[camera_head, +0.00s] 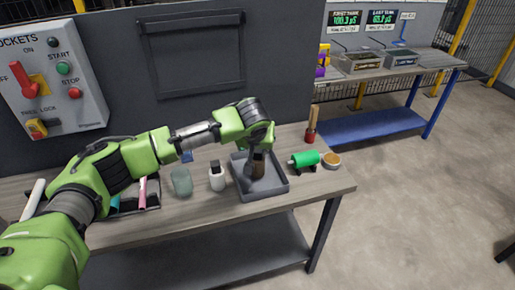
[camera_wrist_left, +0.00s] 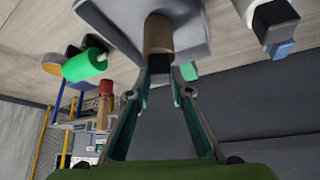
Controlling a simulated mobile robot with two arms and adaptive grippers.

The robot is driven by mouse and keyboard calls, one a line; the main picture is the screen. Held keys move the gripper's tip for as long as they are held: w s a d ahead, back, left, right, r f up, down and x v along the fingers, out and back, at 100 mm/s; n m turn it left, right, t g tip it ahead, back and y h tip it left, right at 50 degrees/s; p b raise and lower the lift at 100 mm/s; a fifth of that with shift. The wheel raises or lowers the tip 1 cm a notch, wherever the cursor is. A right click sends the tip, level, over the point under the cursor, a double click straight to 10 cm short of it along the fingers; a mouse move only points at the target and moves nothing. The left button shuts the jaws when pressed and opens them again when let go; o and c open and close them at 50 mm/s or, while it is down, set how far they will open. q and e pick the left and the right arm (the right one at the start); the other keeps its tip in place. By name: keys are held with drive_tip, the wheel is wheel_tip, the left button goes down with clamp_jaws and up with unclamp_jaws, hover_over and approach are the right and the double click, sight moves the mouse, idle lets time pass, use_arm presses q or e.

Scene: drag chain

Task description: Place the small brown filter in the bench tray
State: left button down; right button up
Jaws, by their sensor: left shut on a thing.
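The small brown filter (camera_head: 258,167) is a brown cylinder, and it shows between my fingertips in the left wrist view (camera_wrist_left: 158,36) with a dark end towards me. My left gripper (camera_head: 260,149) is shut on it and points down over the grey bench tray (camera_head: 278,190). The tray also shows in the left wrist view (camera_wrist_left: 105,12). The filter is upright within the tray's outline; I cannot tell whether it touches the tray floor. My left gripper's fingers also show in the left wrist view (camera_wrist_left: 160,85). My right gripper is not in view.
A white bottle-like part (camera_head: 217,179) and a grey-green part (camera_head: 181,183) stand left of the tray. A green cylinder (camera_head: 305,159), a round orange-brown piece (camera_head: 331,160) and a wooden-handled tool (camera_head: 311,127) are right of it. A control box (camera_head: 50,85) is at the upper left.

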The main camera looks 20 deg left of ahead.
use_arm(q)
drive_tip(key=shift+f, duration=0.15)
drive_tip(key=c, duration=1.8)
unclamp_jaws()
drive_tip(key=shift+r, duration=0.2)
drive_tip(key=b+v, duration=0.1)
drive_tip(key=v, duration=1.1)
